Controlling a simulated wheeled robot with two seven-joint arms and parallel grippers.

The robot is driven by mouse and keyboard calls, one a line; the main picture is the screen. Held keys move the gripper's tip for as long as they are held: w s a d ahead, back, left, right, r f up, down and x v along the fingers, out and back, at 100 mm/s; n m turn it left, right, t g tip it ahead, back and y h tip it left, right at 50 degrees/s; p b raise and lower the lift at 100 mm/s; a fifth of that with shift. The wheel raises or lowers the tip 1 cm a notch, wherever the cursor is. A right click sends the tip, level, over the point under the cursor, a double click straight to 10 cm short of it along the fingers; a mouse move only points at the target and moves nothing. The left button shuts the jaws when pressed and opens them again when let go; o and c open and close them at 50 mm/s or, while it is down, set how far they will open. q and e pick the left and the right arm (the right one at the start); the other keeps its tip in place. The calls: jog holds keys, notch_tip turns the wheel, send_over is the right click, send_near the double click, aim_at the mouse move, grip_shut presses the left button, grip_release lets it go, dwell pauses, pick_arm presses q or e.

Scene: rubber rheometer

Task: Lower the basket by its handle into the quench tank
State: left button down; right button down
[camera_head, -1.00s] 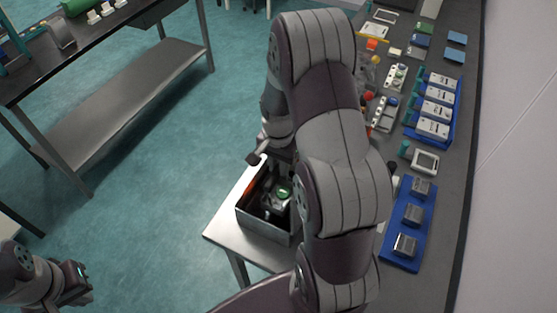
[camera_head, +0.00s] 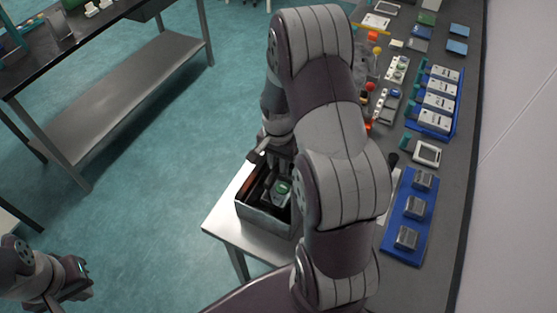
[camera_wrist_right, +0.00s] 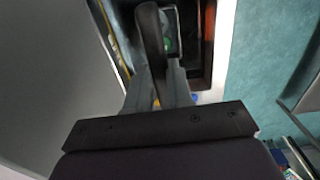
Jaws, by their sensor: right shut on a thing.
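The quench tank (camera_head: 262,219) is a grey open-topped metal box on a small steel table. The basket (camera_head: 270,198) is inside the tank's walls, with a small green-topped thing (camera_head: 283,188) in it. My right gripper (camera_head: 277,168) reaches down over the tank and is shut on the basket's handle. In the right wrist view, a dark bar-like handle (camera_wrist_right: 149,30) shows at the fingers, with the green thing beyond it. My arm hides the tank's right side, and whether the basket touches the floor cannot be seen. My left gripper (camera_head: 78,278) is away at lower left, its jaws unclear.
The small steel table (camera_head: 222,222) carries the tank. A long grey bench along the right wall holds blue racks (camera_head: 409,240) of metal blocks, white devices and small tools. A dark-topped table (camera_head: 100,45) stands at upper left. Open floor lies between.

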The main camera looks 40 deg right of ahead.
jog(key=shift+f+b, duration=0.35)
jog(key=shift+f, duration=0.2)
dwell(0.4)
jog(key=c, duration=0.9)
grip_release()
jog(key=shift+r, duration=0.45)
notch_tip(320, 180, up, 12)
jog(key=shift+f+b, duration=0.1)
jog(key=shift+b, duration=1.05)
